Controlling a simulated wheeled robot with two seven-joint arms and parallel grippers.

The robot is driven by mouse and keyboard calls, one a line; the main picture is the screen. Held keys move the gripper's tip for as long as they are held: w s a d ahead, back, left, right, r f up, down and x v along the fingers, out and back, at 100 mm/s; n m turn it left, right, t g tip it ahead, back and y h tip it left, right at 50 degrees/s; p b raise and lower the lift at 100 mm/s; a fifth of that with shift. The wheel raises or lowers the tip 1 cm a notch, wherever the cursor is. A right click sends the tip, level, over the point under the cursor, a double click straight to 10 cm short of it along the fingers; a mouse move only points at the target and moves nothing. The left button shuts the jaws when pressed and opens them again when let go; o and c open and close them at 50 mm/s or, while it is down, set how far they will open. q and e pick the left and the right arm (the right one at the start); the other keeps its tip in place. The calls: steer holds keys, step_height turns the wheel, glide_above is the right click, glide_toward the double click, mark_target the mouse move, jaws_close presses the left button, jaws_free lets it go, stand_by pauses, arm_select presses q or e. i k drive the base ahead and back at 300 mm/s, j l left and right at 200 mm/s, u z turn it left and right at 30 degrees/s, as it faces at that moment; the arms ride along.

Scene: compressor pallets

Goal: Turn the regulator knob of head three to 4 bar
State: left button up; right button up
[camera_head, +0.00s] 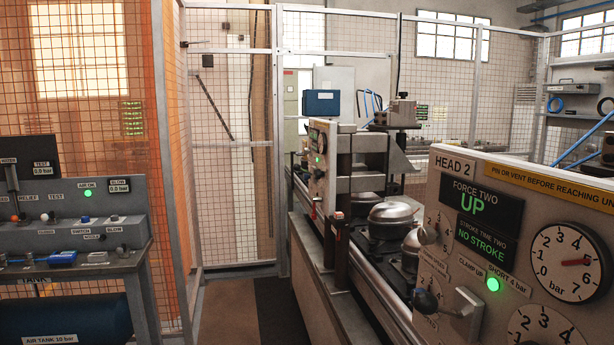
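No panel labelled head three shows. The nearest panel, at the right, is labelled HEAD 2 (454,166). A round pressure gauge (560,275) has a red needle near 5. A second gauge (543,328) is cut off by the bottom edge. A small knob (429,235) with a number scale sits at the panel's left; its setting is too small to read. A farther head panel (318,160) has a green light; its label is unreadable. Neither gripper is in view.
A conveyor line (375,262) with domed metal compressor shells (391,212) runs beside the panels. A control bench (75,215) stands at the left, above a blue air tank (70,318). A clear floor strip (228,310) lies between them. Mesh fencing (225,110) closes the back.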

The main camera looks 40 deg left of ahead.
mark_target(317, 174)
steer(key=i+j, duration=0.15)
steer(key=j, duration=0.25)
steer(key=i+j, duration=0.2)
steer(key=j, duration=0.15)
steer(key=i+j, duration=0.15)
steer(key=j, duration=0.25)
steer(key=i+j, duration=0.15)
steer(key=j, duration=0.2)
steer(key=i+j, duration=0.15)
steer(key=j, duration=0.25)
steer(key=i+j, duration=0.2)
steer(key=j, duration=0.15)
steer(key=i+j, duration=0.15)
steer(key=j, duration=0.25)
steer(key=i+j, duration=0.15)
steer(key=j, duration=0.25)
